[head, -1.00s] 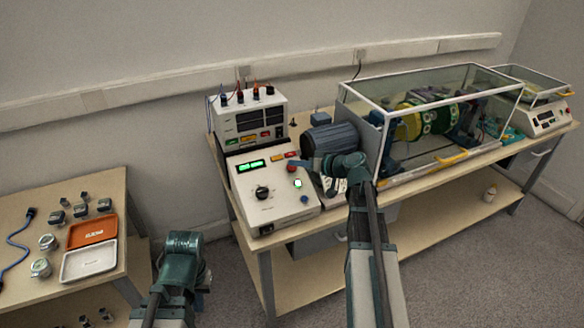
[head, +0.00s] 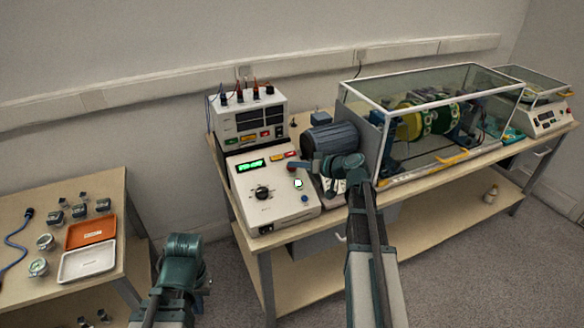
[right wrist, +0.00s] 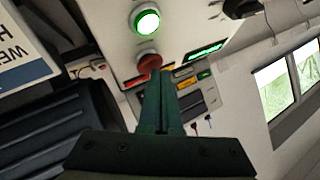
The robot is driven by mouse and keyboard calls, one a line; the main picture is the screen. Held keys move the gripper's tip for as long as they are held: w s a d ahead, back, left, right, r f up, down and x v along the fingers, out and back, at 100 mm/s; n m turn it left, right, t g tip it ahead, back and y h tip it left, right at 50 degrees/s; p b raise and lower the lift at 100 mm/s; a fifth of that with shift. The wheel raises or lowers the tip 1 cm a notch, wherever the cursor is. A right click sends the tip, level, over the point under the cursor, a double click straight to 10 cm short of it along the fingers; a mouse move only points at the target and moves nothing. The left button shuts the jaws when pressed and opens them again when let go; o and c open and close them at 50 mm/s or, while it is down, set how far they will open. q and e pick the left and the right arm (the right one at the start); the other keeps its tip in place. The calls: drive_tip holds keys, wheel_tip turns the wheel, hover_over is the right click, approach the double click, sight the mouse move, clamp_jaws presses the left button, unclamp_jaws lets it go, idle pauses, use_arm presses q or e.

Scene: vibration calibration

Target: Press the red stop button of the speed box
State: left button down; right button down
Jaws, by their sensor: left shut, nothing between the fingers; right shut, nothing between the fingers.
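The speed box (head: 268,205) is a pale sloped box on the bench, with a green-lit display (head: 252,166), a dark knob (head: 262,192) and a lit round button (head: 298,184). The red stop button (right wrist: 149,62) shows in the right wrist view just beyond my fingertips, beside the lit button (right wrist: 147,21). My right gripper (head: 298,164) is shut and empty, its tip (right wrist: 153,74) overlapping the red button's edge; I cannot tell whether it touches. In the head view that tip largely hides the red button. My left gripper (head: 204,280) is shut, low in front, away from the box.
A supply unit (head: 250,118) with several leads stands behind the speed box. A motor (head: 331,139) and a glass-covered drum rig (head: 430,115) stand to its right. A side table (head: 125,225) at left holds an orange tray (head: 90,232) and a white tray (head: 88,263).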

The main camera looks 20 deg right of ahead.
drive_tip(key=shift+f, duration=0.15)
idle(0.4)
drive_tip(key=shift+s+r+p, duration=0.3)
drive_tip(key=shift+r+p, duration=0.3)
drive_tip(key=shift+r, duration=0.1)
drive_tip(key=shift+r, duration=0.15)
drive_tip(key=r+p, duration=0.1)
drive_tip(key=s+r+p, duration=0.1)
drive_tip(key=r+p, duration=0.1)
drive_tip(key=s+r+p, duration=0.1)
drive_tip(key=shift+r, duration=0.15)
idle(0.7)
